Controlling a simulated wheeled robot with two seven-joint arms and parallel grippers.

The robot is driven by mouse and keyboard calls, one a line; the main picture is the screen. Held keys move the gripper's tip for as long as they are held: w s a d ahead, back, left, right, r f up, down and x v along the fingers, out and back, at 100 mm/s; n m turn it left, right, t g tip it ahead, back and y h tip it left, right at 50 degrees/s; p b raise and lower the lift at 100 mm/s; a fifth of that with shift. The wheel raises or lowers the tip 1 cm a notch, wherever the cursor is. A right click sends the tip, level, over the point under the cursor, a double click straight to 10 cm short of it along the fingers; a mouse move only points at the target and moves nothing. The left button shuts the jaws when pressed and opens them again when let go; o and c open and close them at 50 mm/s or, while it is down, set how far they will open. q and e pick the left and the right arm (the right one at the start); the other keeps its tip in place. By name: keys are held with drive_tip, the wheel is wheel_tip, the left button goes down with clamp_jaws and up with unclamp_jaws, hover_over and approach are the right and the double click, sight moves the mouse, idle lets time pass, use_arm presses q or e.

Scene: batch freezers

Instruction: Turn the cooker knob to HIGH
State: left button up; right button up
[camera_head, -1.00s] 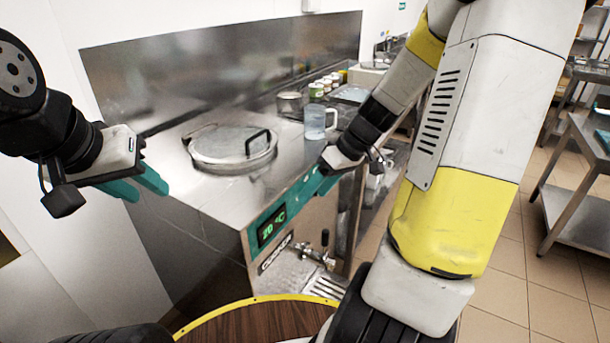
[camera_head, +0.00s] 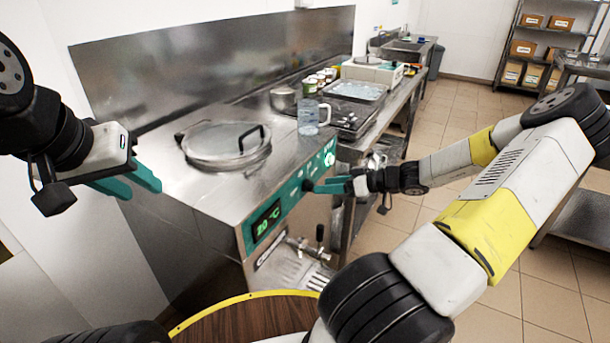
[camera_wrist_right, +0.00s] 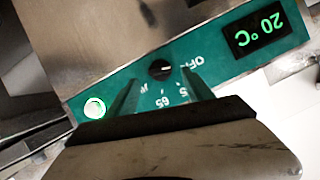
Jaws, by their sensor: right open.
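The cooker (camera_head: 205,200) is a steel unit with a round lidded opening on top and a green control panel (camera_head: 290,199) along its front edge. The small black knob (camera_head: 307,185) sits on that panel; in the right wrist view the knob (camera_wrist_right: 160,69) is near the centre, its white mark toward OFF. My right gripper (camera_head: 318,186) is at the panel; in the right wrist view its open green fingers (camera_wrist_right: 160,85) stand on either side below the knob. Contact cannot be told. My left gripper (camera_head: 150,186) is open and empty, left of the cooker.
The display (camera_head: 266,223) reads 20 °C. A lit round button (camera_wrist_right: 94,107) is on the panel. A clear jug (camera_head: 309,117) stands on the cooker's right corner. A tap (camera_head: 308,247) projects below the panel. Floor (camera_head: 430,125) is free to the right.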

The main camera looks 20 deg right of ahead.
sight(310, 187)
drive_tip(key=x, duration=0.3)
drive_tip(key=shift+w+a, duration=0.1)
drive_tip(key=shift+a, duration=0.05)
drive_tip(key=shift+c, duration=0.4)
clamp_jaws()
